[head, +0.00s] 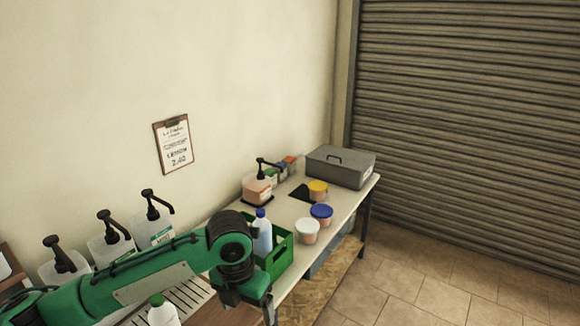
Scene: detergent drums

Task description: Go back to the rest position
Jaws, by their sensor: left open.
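My left arm reaches in from the lower left across the front of the bench. Its gripper (268,312) hangs down at the bottom edge of the head view, near the front of the green crate (283,262). It is open, and I see nothing held in it; its fingertips are small and partly cut off. A bottle with a blue cap (262,236) stands in the crate, partly hidden by my wrist. My right gripper is out of view.
The bench (345,205) holds a white-lidded tub (307,232), a blue-lidded tub (321,214), a yellow-lidded tub (318,189), a pump drum (257,188) and a grey box (341,167). Several pump drums (152,228) stand behind my arm. A white bottle (163,313) is in front. Floor (430,295) is clear at right.

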